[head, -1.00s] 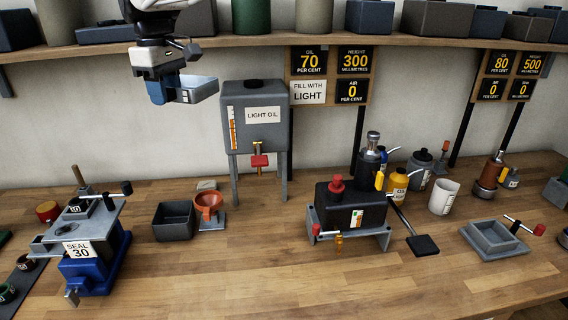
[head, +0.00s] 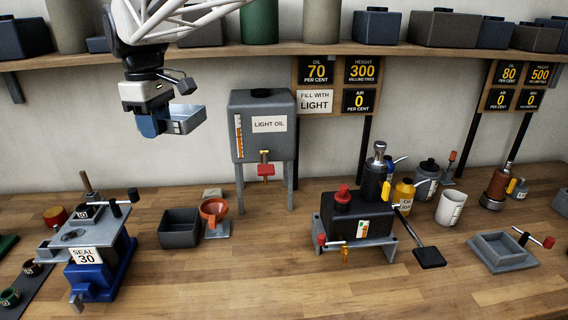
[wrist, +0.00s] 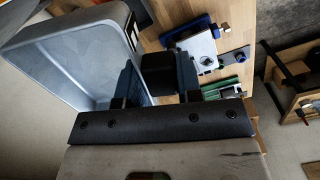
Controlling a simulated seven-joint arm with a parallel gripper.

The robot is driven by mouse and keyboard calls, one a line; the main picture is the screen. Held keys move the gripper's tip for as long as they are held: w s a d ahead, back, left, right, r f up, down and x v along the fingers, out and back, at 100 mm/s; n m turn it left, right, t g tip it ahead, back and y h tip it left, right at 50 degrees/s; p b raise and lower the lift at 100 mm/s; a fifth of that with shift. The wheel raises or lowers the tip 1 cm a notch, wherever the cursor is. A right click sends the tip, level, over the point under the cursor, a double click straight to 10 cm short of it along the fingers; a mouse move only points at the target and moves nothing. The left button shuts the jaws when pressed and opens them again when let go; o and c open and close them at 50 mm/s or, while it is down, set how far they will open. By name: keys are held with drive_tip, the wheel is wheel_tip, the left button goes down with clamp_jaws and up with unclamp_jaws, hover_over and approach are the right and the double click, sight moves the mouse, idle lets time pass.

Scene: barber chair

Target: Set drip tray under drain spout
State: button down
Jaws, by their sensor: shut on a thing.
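My gripper (head: 165,124) is shut on a shallow grey-blue tray (head: 186,117) and holds it in the air, left of the light oil tank. The wrist view shows the tray (wrist: 75,60) at the left, its wall at the fingers. A brass spout (head: 345,257) sticks down at the front of a black reservoir (head: 355,222) on a grey stand. A brass tap (head: 264,158) with a red handle is under the light oil tank (head: 262,125). I cannot tell which is the drain spout.
A dark open bin (head: 179,240) and an orange funnel (head: 214,211) stand below the tank's left side. A blue seal press (head: 97,270) is at the left. A lever pad (head: 429,257) lies right of the reservoir. The front bench is clear. The shelf (head: 230,52) overhangs behind.

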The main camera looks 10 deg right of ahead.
drive_tip(key=s+d+f+m, duration=0.3)
drive_tip(key=s+d+f, duration=0.3)
drive_tip(key=f, duration=0.6)
drive_tip(key=s+d+f+m, duration=0.3)
drive_tip(key=s+d+f, duration=0.3)
drive_tip(key=d+f, duration=0.3)
drive_tip(key=s+d+f+m, duration=0.4)
drive_tip(key=s+d+f, duration=0.2)
drive_tip(key=f, duration=0.9)
drive_tip(key=shift+d+f, duration=0.15)
drive_tip(key=shift+d, duration=0.8)
drive_tip(key=shift+w, duration=0.15)
hover_over(273, 262)
drive_tip(key=shift+f, duration=1.75)
drive_tip(key=shift+f, duration=0.1)
drive_tip(key=c, duration=0.8)
unclamp_jaws()
